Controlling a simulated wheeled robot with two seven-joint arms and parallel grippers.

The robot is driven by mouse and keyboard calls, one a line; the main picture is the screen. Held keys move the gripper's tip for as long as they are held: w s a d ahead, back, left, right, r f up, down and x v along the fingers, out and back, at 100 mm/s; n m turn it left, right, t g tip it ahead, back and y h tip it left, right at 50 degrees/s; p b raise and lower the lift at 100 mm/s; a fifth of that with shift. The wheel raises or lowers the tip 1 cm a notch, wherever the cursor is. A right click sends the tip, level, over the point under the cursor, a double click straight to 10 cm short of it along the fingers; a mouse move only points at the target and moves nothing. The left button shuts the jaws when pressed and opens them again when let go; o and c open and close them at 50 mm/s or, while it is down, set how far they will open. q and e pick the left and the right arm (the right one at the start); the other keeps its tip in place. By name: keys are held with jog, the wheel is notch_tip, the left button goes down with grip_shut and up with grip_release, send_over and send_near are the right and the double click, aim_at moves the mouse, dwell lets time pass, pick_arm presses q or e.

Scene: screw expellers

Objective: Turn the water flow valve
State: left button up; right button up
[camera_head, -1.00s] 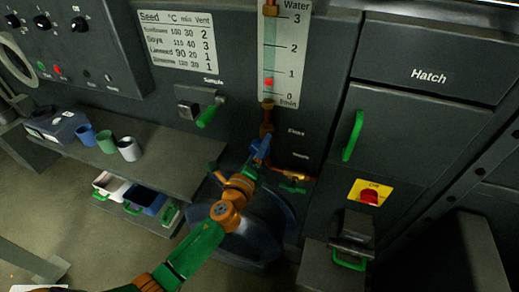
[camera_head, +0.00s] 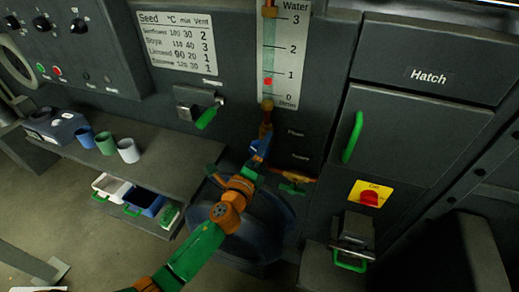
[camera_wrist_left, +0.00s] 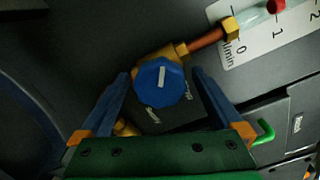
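The water valve is a round blue knob (camera_wrist_left: 160,85) with a white mark, on a brass fitting below the water gauge. My left gripper (camera_wrist_left: 160,76) is open, with one blue finger on each side of the knob. A narrow gap shows between the knob and each finger. In the head view my left gripper (camera_head: 261,147) is in front of the brass pipe and hides most of the knob. The water gauge (camera_head: 284,50) has a red float (camera_head: 267,82) between 0 and 1. My right gripper is in neither view.
A green-handled sample lever (camera_head: 207,116) is up and left of my gripper. A second brass valve with a green handle (camera_head: 291,189) is just right of it. A dark round tub (camera_head: 280,228) stands below. The hatch (camera_head: 425,115) is at the right.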

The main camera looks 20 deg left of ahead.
pick_arm(q)
jog(key=s, duration=0.7)
jog(key=shift+a, duration=0.15)
jog(key=s+a+f+n+g, duration=0.1)
jog(key=s+f+n+g, duration=0.25)
jog(key=f, duration=0.55)
jog(key=s+a+f+n+g+y, duration=0.1)
jog(key=s+f+n+g, duration=0.25)
jog(key=f, duration=0.65)
jog(key=s+a+f+n+g, duration=0.1)
jog(key=s+f+n+g, duration=0.15)
jog(key=s+f, duration=0.45)
jog(key=s+f+n+g, duration=0.3)
jog(key=s+f+n, duration=0.2)
jog(key=s, duration=0.6)
jog(key=s+f+n+g+p, duration=0.1)
jog(key=s+f+n+g, duration=0.3)
jog(key=s+f, duration=0.5)
jog(key=s+n, duration=0.2)
jog(key=s, duration=0.1)
jog(key=shift+s+a+f, duration=0.15)
jog(key=shift+a+f, duration=0.05)
